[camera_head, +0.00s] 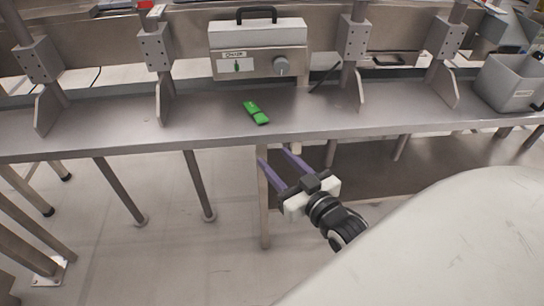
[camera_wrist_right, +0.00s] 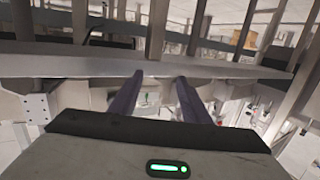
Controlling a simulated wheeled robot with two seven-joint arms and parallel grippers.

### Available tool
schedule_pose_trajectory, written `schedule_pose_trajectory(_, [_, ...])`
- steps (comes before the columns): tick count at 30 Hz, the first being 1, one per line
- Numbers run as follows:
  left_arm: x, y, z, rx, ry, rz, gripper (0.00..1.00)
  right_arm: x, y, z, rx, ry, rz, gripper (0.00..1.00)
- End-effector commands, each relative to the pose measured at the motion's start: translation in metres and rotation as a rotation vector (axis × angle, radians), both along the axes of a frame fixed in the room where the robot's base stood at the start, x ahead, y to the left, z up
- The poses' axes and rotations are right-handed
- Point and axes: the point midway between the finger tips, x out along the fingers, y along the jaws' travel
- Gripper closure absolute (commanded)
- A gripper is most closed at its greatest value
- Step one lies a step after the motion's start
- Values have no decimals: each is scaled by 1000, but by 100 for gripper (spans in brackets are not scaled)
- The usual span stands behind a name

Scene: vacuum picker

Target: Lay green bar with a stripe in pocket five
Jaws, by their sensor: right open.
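A green bar (camera_head: 256,112) lies on the grey metal bench (camera_head: 190,125) near its front edge, below a box with a dial. A small pale mark shows on the bar; I cannot make out a stripe for certain. My right gripper (camera_head: 273,155) is open and empty, its two purple fingers apart, in front of the bench edge and close below the bar in the head view. In the right wrist view its fingers (camera_wrist_right: 158,80) point at the bench edge; the bar does not show there. No numbered pockets can be made out. My left gripper is not in view.
A metal box (camera_head: 258,50) with a black handle, a dial and a green picture label stands behind the bar. Upright posts (camera_head: 157,50) line the bench. A grey bin (camera_head: 510,84) stands at the right end. The bench around the bar is clear.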

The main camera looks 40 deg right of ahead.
Motion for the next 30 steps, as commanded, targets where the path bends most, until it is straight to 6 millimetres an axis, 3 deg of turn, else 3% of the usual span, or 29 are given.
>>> schedule_pose_trajectory(3, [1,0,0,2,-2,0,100,-34,59,-62,27,216,120,57])
schedule_pose_trajectory(6, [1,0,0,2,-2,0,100,-75,106,-106,46,395,217,57])
schedule_pose_trajectory(9, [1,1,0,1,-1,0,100,-114,141,-136,57,535,293,57])
schedule_pose_trajectory(12, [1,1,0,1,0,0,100,-141,161,-152,63,617,339,57])
schedule_pose_trajectory(15, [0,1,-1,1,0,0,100,-151,168,-157,65,648,356,57])
schedule_pose_trajectory(23, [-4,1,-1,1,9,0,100,-151,168,-155,65,648,356,57])
schedule_pose_trajectory(30, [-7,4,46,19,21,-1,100,-151,165,-110,51,663,347,57])
